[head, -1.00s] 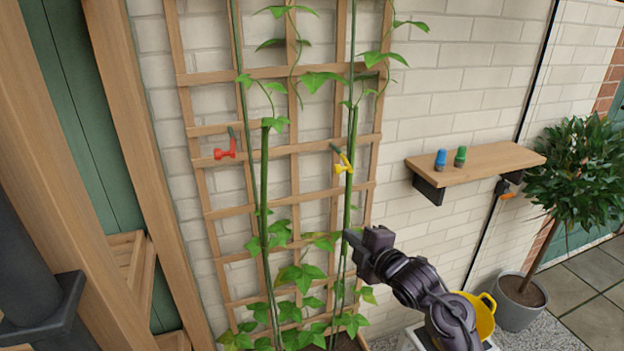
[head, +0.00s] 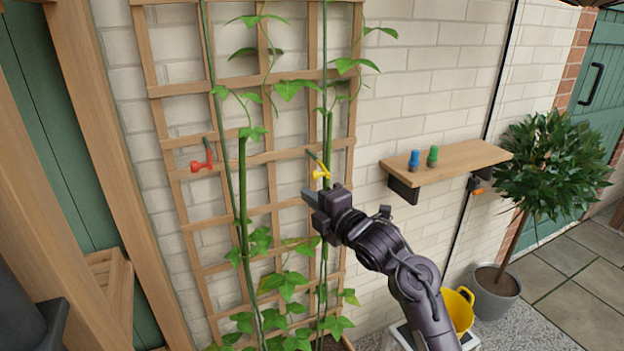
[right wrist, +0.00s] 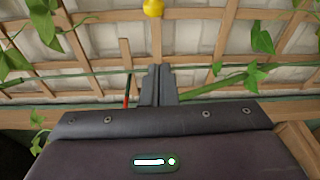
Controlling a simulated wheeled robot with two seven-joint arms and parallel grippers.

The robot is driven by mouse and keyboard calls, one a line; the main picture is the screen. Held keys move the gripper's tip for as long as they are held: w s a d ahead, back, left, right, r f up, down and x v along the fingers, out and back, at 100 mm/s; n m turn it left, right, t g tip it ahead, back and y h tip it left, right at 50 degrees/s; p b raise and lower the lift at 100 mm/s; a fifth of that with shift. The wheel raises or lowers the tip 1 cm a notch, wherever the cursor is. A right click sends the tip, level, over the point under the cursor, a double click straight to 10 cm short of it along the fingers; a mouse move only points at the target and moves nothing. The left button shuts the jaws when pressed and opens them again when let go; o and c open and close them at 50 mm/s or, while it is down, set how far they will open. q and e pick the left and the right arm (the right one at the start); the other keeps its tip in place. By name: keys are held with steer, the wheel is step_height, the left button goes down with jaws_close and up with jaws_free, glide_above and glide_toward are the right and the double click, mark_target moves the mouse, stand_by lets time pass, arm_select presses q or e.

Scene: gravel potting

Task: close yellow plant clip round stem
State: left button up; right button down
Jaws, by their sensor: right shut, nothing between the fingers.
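The yellow plant clip (head: 321,171) is at the right green stem (head: 325,222) on the trellis. A thin dark arm sticks out from it up and to the left; I cannot tell whether it is shut round the stem. In the right wrist view the yellow clip (right wrist: 153,8) shows only partly at the top edge, beyond the fingertips. My right gripper (head: 308,196) is shut and empty, just below the clip and apart from it in the picture. Its closed fingers also show in the right wrist view (right wrist: 158,78). My left gripper is out of view.
A red clip (head: 203,157) is at the left stem of the wooden trellis (head: 237,84). A wooden shelf (head: 450,161) to the right holds a blue piece (head: 414,160) and a green piece (head: 432,156). A yellow bucket (head: 458,310) and potted tree (head: 496,292) stand below right.

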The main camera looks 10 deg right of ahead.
steer(key=w+d+p, duration=0.1)
steer(key=w+p, duration=0.3)
steer(key=w, duration=0.2)
steer(key=shift+d, duration=0.3)
steer(key=shift+d, duration=0.1)
